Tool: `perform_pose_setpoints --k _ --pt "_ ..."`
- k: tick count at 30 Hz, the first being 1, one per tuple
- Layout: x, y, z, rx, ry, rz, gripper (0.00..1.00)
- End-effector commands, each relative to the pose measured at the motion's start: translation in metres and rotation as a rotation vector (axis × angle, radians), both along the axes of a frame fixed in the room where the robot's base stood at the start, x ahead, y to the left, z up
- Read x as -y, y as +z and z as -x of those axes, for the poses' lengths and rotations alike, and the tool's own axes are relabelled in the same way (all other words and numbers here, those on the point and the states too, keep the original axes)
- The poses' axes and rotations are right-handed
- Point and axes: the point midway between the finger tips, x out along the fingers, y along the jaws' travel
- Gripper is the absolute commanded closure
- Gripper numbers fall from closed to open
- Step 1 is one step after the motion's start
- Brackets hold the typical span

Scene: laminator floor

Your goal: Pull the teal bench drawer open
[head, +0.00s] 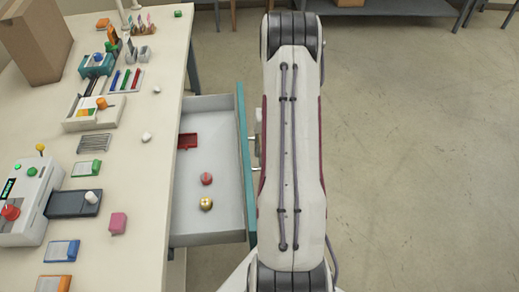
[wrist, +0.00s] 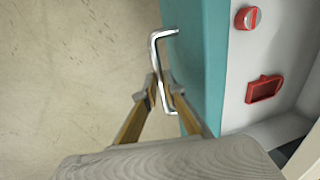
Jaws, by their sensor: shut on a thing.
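The teal bench drawer stands pulled out from the bench's right side in the head view, its teal front (head: 245,160) facing right and its inside in view. In the wrist view the teal front (wrist: 205,60) runs down the middle, with a bent metal handle (wrist: 158,50) on it. My gripper (wrist: 160,90) is shut on the handle, with a finger on either side of the bar. In the head view my arm hides the gripper and most of the handle.
The drawer holds a red tray (head: 187,141), a red round piece (head: 207,179) and a gold ball (head: 206,204). The bench top (head: 150,190) carries a control box (head: 25,205), a cardboard box (head: 36,40) and several small items. The floor (head: 430,150) to the right is clear.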

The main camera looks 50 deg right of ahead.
Motion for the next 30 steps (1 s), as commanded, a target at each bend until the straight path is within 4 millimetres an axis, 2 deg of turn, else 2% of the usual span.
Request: perform_pose_setpoints --k 1,2,3,19,26,30 --pt "0.0 -0.001 0.0 0.0 0.0 0.0 1.0" --pt "0.0 -0.001 0.0 0.0 0.0 0.0 0.83" --pt "0.0 -0.001 0.0 0.0 0.0 0.0 0.74" --pt "0.001 0.005 0.0 0.001 0.0 0.001 0.74" --pt "0.004 0.023 0.002 0.002 -0.001 0.002 0.74" --pt "0.006 0.04 0.005 0.002 -0.001 0.003 0.74"
